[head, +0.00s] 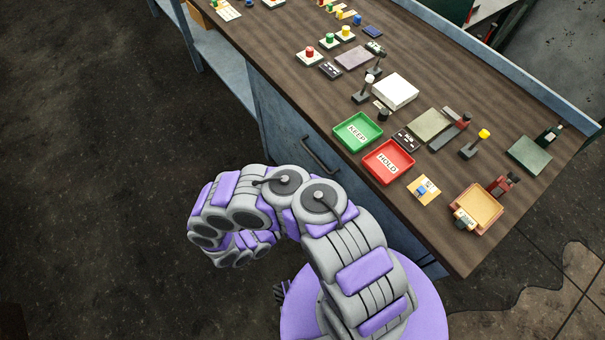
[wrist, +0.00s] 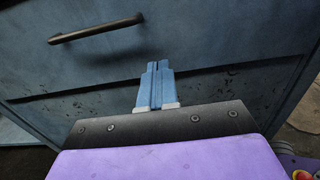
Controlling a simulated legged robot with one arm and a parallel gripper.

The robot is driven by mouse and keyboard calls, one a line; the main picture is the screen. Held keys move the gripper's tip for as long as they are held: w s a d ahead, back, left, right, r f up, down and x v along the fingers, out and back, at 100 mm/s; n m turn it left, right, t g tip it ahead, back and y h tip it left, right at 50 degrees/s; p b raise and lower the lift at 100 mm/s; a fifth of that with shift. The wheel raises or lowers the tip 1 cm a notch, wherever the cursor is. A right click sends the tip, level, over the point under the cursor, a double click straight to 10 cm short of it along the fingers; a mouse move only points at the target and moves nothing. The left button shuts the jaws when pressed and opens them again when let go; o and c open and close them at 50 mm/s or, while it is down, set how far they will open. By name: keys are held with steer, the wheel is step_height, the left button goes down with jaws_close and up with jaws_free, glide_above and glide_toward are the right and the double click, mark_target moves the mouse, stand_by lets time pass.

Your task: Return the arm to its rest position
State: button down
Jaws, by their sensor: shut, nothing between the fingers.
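My arm, grey and purple, is curled back over my own base in the head view, in front of the bench. My gripper (wrist: 157,88) shows in the wrist view with its two blue fingers together and nothing between them. It points at the blue cabinet front (wrist: 215,45), and I cannot tell how far off that is. In the head view the gripper itself is hidden or too small to make out.
A dark handle (wrist: 96,29) sticks out of the cabinet. The wooden bench top (head: 290,75) carries a green KEEP tray (head: 345,138), a red HOLD tray (head: 377,168), a white block (head: 395,91) and several levers and buttons. The floor (head: 110,200) to the left is clear.

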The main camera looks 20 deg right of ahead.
steer(key=shift+a, duration=0.25)
steer(key=w+d+r+m+g+h, duration=0.1)
steer(key=w+d+r+m+g, duration=0.2)
steer(key=r, duration=0.5)
steer(key=w+d+r+m+g+h, duration=0.1)
steer(key=w+d+r+m+g, duration=0.1)
steer(key=d+r+m+g, duration=0.4)
steer(key=s+d+r+m+g+y, duration=0.2)
steer(key=s+r+m+y, duration=0.1)
steer(key=r, duration=0.5)
steer(key=s+d+r+m+g+y, duration=0.2)
steer(key=s+r+m, duration=0.15)
steer(key=r, duration=0.45)
steer(key=s+a+r+m+y, duration=0.2)
steer(key=s+r+m+y, duration=0.35)
steer(key=s, duration=0.25)
steer(key=s+a+r+m+t+y, duration=0.1)
steer(key=s+a+r+t+y, duration=0.4)
steer(key=s+a+y, duration=0.3)
steer(key=s+a, duration=0.2)
steer(key=shift+s+a+r, duration=0.15)
steer(key=shift+s, duration=0.2)
